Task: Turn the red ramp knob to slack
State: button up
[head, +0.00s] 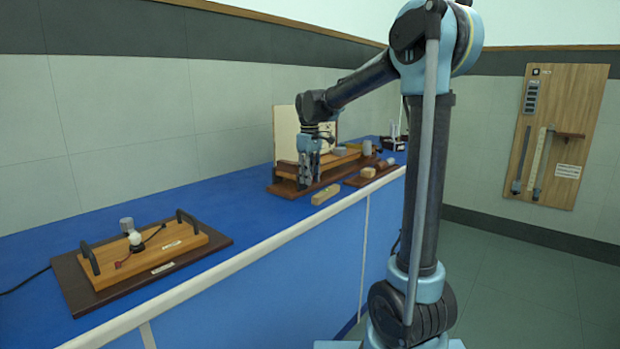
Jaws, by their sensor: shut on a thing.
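The wooden ramp apparatus (345,160) stands on a dark brown base (283,190) on the blue bench, around the middle of the head view. My gripper (309,182) reaches down at its near left end, fingers pointing downward. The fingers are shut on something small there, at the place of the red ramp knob. The knob itself is hidden behind the fingers, so its setting cannot be read.
A light wooden block (325,195) lies on the bench just right of my gripper. A smaller board with cylinders (374,174) lies beyond it. A pale upright panel (287,132) stands behind the ramp. A handled wooden board (150,258) with a bulb is at the left. Open blue bench lies between.

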jog(key=t, duration=0.1)
jog(key=t+h, duration=0.2)
jog(key=shift+s+a, duration=0.25)
jog(key=t+h, duration=0.3)
jog(key=shift+s+a+f+t, duration=0.25)
jog(key=shift+t, duration=0.15)
jog(key=t+h, duration=0.2)
jog(key=t, duration=0.1)
jog(key=shift+s+a+f+h, duration=0.15)
jog(key=shift+f+h, duration=0.2)
jog(key=shift+h, duration=0.05)
jog(key=shift+s+f+t+h, duration=0.1)
jog(key=shift+f+t+h, duration=0.05)
jog(key=shift+t+h, duration=0.6)
jog(key=shift+f+t+h, duration=0.15)
jog(key=shift+t+h, duration=0.4)
jog(key=shift+t, duration=0.4)
jog(key=o, duration=1)
jog(key=shift+f, duration=0.1)
jog(key=shift+o, duration=0.2)
